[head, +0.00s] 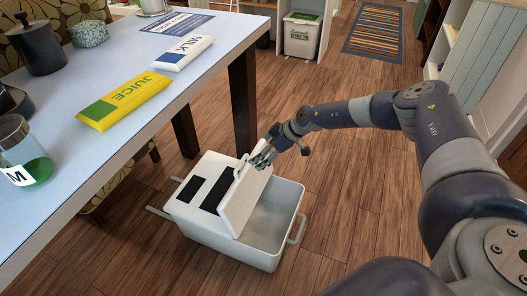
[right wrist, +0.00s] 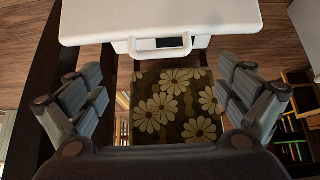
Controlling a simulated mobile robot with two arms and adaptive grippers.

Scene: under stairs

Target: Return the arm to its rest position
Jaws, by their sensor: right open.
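My right arm comes in from the right in the head view. Its gripper (head: 264,151) is close to the upper edge of the tilted white lid (head: 246,200) of a white box (head: 262,258) on the floor. I cannot tell from the head view whether they touch. In the right wrist view my right gripper (right wrist: 160,85) has its fingers spread wide with nothing between them. A white panel with a handle (right wrist: 160,20), apparently part of the box, lies beyond the fingertips. The box stands partly open, and its visible interior looks empty. My left gripper is not in view.
The table (head: 120,140) at left holds a juice pack (head: 124,100), a milk pack (head: 183,53), a glass jar (head: 22,155) and a dark canister (head: 38,45). A flowered seat (right wrist: 170,108) is near the table. Shelves line the right. Wooden floor (head: 345,215) is clear right of the box.

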